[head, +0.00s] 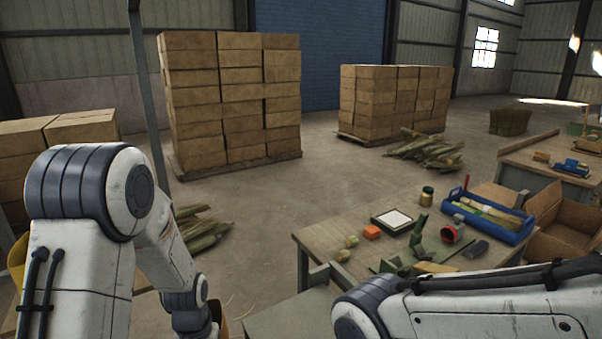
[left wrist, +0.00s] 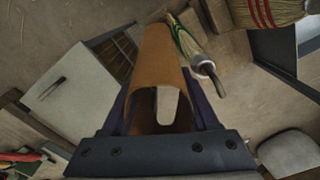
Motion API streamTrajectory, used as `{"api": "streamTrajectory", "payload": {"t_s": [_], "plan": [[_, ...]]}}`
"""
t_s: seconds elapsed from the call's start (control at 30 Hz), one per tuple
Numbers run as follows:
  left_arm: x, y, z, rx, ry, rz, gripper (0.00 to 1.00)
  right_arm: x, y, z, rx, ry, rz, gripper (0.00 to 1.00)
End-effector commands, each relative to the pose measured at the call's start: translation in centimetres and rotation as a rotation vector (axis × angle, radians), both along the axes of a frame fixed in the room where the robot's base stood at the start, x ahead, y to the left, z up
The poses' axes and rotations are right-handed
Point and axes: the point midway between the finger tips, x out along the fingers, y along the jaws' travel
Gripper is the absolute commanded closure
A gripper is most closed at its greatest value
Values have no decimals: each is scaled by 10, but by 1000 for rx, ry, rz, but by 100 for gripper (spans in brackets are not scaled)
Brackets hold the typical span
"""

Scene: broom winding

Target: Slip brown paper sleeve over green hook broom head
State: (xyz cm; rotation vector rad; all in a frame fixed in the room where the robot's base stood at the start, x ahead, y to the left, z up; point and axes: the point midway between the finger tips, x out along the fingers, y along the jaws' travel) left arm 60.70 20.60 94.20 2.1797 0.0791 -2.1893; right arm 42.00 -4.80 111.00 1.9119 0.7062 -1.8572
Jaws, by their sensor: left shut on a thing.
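The brown paper sleeve (left wrist: 158,62) fills the middle of the left wrist view as a tapering open tube. My left gripper (left wrist: 162,100) is shut on it, with dark fingers on both sides and a pale piece showing inside the sleeve's near opening. A green-and-tan striped rod-like piece (left wrist: 186,42) with a pale metal ring end lies just right of the sleeve; I cannot tell if they touch. A straw broom head with red stitching (left wrist: 266,10) shows at the top right. I cannot tell which piece is the green hook broom head. My right gripper is out of view.
A wooden worktable (head: 325,232) holds a blue tool tray (head: 487,214), a jar (head: 426,196), a red tool (head: 453,230) and small blocks. An open cardboard box (head: 562,225) stands at its right.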

Motion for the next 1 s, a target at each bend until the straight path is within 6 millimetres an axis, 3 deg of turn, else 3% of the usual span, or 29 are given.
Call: {"api": "streamTrajectory", "payload": {"t_s": [0.1,0.2,0.57,0.67,0.8,1.0], "plan": [[0,-15,-25,0,2,-48,92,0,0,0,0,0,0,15],[1,-20,-35,0,-1,-67,92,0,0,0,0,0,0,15],[4,-21,-36,0,-6,-68,92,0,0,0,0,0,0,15],[12,-12,-24,1,-11,-39,92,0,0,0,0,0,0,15],[30,16,14,2,-18,46,92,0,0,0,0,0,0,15],[40,51,65,2,-12,150,92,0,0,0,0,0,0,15]]}}
